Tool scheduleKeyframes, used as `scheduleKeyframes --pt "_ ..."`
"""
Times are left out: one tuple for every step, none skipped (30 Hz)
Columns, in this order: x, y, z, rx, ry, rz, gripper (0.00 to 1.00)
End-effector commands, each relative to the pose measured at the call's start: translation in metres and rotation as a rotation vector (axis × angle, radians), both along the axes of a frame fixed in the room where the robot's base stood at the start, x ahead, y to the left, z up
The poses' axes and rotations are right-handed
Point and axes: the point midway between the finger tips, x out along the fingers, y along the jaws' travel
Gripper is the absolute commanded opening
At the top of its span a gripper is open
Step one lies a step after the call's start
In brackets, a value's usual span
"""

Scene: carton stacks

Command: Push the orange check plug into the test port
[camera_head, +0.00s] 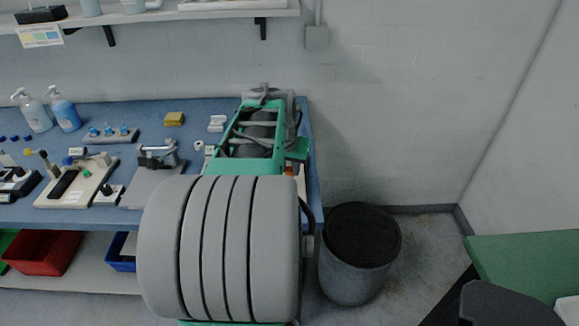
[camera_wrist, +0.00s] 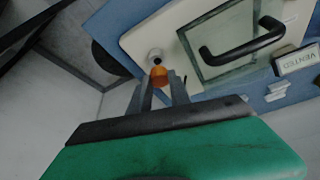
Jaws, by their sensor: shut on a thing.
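In the wrist view my gripper (camera_wrist: 160,82) is shut on the orange check plug (camera_wrist: 159,74), which sits between the two grey fingertips. Just beyond the plug is the test port (camera_wrist: 155,54), a pale round fitting with a dark hole, on a cream plate (camera_wrist: 140,40). The plug's far end is at or very close to the port's near edge; I cannot tell whether it touches or has entered.
On the cream plate beside the port is a glass-like panel with a black handle (camera_wrist: 243,42). The blue bench (camera_head: 315,185) ends near my arm, with a dark bin (camera_head: 360,255) on the floor beyond.

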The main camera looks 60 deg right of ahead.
Motion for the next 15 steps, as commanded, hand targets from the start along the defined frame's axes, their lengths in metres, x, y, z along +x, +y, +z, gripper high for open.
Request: scheduleKeyframes --pt "0.0 -0.0001 -0.0006 -0.001 0.0 0.0 0.0" --pt "0.0 -0.0001 -0.0005 0.0 0.0 0.0 0.0" --pt "0.0 0.0 -0.0001 0.0 0.0 0.0 0.0" --pt "0.0 -0.0001 0.0001 0.0 0.0 0.0 0.0" --pt "0.0 -0.0001 0.0001 0.0 0.0 0.0 0.0" --pt "0.0 -0.0001 0.0001 0.0 0.0 0.0 0.0" --pt "0.0 -0.0001 0.0 0.0 0.0 0.0 0.0" --pt "0.0 -0.0001 -0.0001 0.0 0.0 0.0 0.0" --pt "0.0 -0.0001 -0.0004 0.0 0.0 0.0 0.0" --pt "0.0 -0.0001 -0.0009 0.0 0.0 0.0 0.0" --pt "0.0 -0.0001 -0.0015 0.0 0.0 0.0 0.0" --pt "0.0 -0.0001 -0.0026 0.0 0.0 0.0 0.0" --pt "0.0 -0.0001 -0.0034 0.0 0.0 0.0 0.0" --pt "0.0 -0.0001 -0.0043 0.0 0.0 0.0 0.0" --pt "0.0 -0.0001 -0.0054 0.0 0.0 0.0 0.0"
